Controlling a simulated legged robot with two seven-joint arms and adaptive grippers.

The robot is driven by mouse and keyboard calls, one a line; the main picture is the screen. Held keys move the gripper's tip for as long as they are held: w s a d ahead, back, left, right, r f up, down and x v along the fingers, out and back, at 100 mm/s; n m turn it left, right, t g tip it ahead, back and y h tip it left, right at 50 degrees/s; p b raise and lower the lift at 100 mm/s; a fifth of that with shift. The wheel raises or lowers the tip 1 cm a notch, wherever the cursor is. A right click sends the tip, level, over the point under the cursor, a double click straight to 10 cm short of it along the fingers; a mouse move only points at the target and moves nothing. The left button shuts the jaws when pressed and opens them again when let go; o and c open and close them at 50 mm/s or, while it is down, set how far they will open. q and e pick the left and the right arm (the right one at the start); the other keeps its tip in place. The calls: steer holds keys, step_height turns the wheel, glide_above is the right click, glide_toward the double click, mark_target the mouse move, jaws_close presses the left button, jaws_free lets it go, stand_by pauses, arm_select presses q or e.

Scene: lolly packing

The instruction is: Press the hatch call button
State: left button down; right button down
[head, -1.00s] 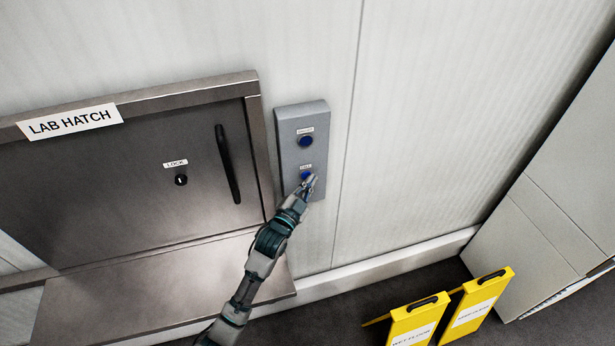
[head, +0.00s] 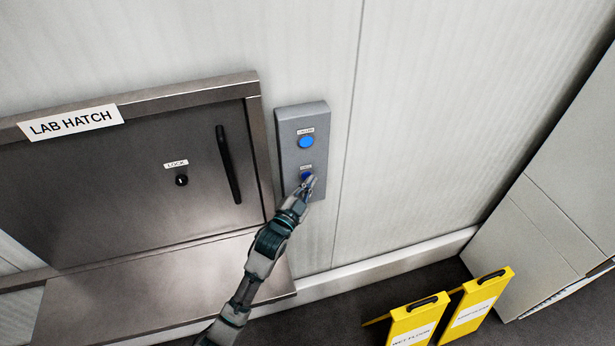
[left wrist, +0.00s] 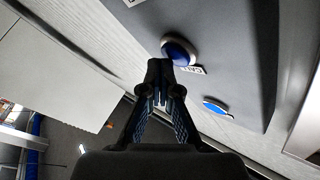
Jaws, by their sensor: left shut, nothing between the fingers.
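The grey button panel (head: 291,119) is on the wall right of the hatch. Its lower button, the call button (head: 306,175), is dark blue and partly hidden by my left gripper (head: 311,182). The upper button (head: 306,142) glows bright blue. In the left wrist view the call button (left wrist: 177,50) has a CALL label beside it, and the lit button (left wrist: 217,107) is farther off. My left gripper (left wrist: 159,70) is shut and empty, its tips at the call button's edge; whether they touch it I cannot tell. My right gripper is out of view.
The steel lab hatch (head: 110,185) with a black handle (head: 228,165) and lock (head: 181,180) is at left, above a ledge (head: 165,290). Yellow floor signs (head: 415,322) stand on the floor at lower right. A pale cabinet (head: 545,225) is at far right.

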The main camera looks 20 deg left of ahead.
arm_select(q)
steer(key=shift+s+d+p, duration=0.2)
steer(key=shift+s+p, duration=0.1)
steer(key=shift+s, duration=0.45)
steer(key=s+d+p, duration=0.1)
steer(key=s, duration=0.1)
steer(key=s+d+p, duration=0.1)
steer(key=s, duration=0.1)
steer(key=shift+d, duration=0.4)
steer(key=shift+s+f, duration=0.1)
steer(key=shift+f, duration=0.05)
stand_by(0.4)
